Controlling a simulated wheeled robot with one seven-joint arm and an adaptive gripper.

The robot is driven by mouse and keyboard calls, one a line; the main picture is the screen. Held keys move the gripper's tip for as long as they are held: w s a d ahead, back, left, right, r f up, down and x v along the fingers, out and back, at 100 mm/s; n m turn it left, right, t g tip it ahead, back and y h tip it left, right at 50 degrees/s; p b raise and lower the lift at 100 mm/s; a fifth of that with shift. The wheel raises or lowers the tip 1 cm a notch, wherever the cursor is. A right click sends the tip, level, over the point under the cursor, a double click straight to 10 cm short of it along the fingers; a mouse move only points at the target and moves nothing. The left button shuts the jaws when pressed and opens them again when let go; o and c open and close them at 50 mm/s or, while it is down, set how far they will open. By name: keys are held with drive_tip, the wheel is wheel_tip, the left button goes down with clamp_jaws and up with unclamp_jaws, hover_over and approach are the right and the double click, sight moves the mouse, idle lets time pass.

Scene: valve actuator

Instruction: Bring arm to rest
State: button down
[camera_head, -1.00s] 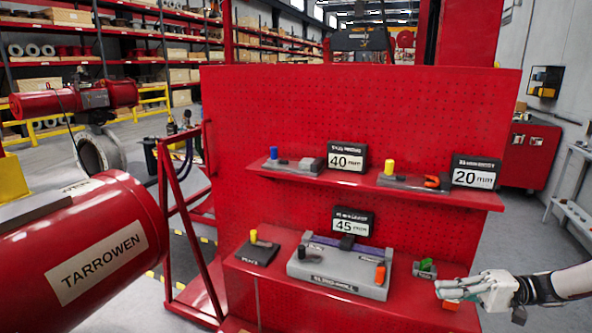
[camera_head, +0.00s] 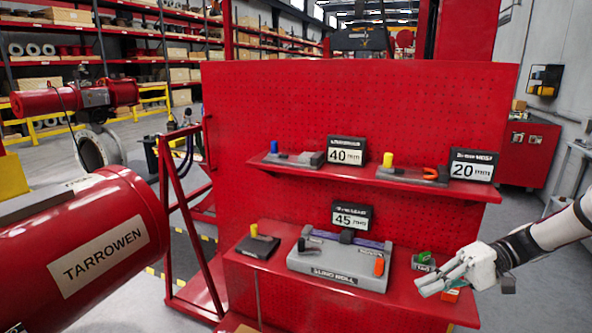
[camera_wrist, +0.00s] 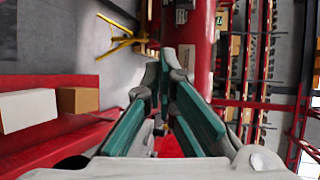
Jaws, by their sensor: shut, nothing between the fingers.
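My gripper (camera_head: 430,284) is at the right end of the lower red shelf (camera_head: 410,301), its fingers pointing left over the shelf's right part. My arm reaches in from the right edge of the head view. In the wrist view the teal-padded fingers (camera_wrist: 163,68) come together at their tips with nothing between them. A small green-topped item (camera_head: 423,260) stands on the shelf just behind the fingers.
A red TARROWEN cylinder (camera_head: 90,245) is at left. Floor right of the shelves looks free.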

drive_tip(key=s+a+r+h+b, duration=0.4)
drive_tip(key=s+a+h, duration=0.1)
drive_tip(key=a+h, duration=0.35)
drive_tip(key=s+r+t+h+b, duration=0.1)
drive_tip(key=s+t+h+b, duration=0.3)
drive_tip(key=s, duration=0.6)
drive_tip(key=shift+s+r+t+h, duration=0.3)
drive_tip(key=shift+t+h, duration=0.45)
drive_tip(key=shift+t, duration=0.65)
drive_tip(key=shift+w, duration=0.1)
